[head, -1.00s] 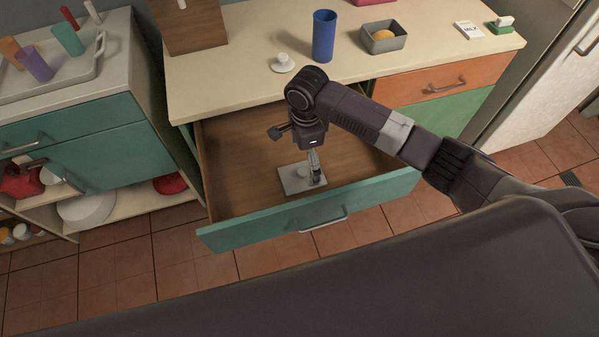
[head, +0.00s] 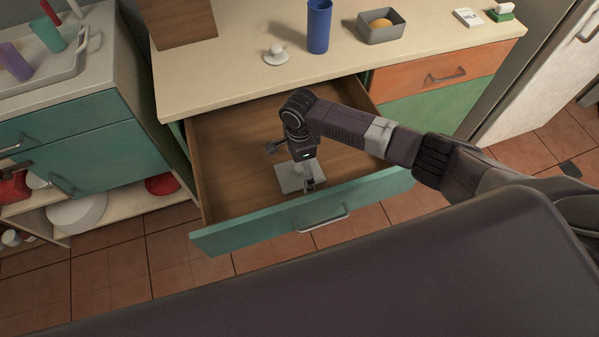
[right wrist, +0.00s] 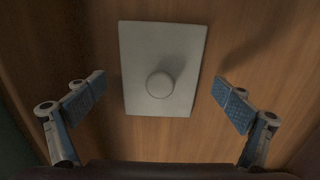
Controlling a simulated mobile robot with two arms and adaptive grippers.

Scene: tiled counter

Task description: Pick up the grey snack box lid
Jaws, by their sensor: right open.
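The grey snack box lid (head: 290,180) lies flat in the open drawer, near its front panel. In the right wrist view the lid (right wrist: 140,45) is a pale grey rectangle with a round knob (right wrist: 159,85) at its middle. My right gripper (head: 310,187) points down into the drawer over the lid and partly hides it in the head view. In the right wrist view the right gripper (right wrist: 163,100) is open, its two blue-padded fingers wide apart on either side of the lid, with nothing between them in contact. My left gripper is not in view.
The drawer (head: 235,145) is otherwise bare, with a teal front (head: 255,228). On the counter above stand a blue cup (head: 318,28), a small white lidded item (head: 275,55) and a grey box (head: 381,33) with a yellowish item in it. A tray (head: 50,75) stands at left.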

